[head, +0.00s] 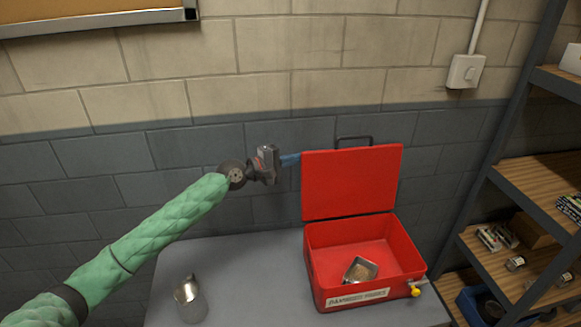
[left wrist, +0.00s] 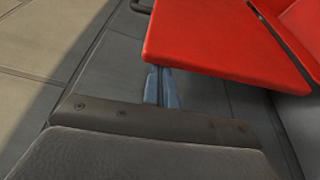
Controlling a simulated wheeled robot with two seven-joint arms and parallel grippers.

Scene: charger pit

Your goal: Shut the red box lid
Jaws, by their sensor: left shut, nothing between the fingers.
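The red box (head: 335,262) stands on the grey table with its lid (head: 352,182) raised upright at the back, a dark handle (head: 354,140) on the lid's top edge. A small metal scoop-like tray (head: 360,270) lies inside the box. My left gripper (head: 291,159) is shut and empty, its blue fingertips at the left edge of the lid, near its upper corner. In the left wrist view the blue fingers (left wrist: 161,88) reach to the edge of the red lid (left wrist: 215,45) and partly behind it; whether they touch cannot be told. My right gripper is not in view.
A metal cup (head: 190,299) stands on the left of the grey table (head: 245,275). A brick wall (head: 300,60) is close behind the box. A shelf rack (head: 530,185) with small items stands at the right. The table between cup and box is clear.

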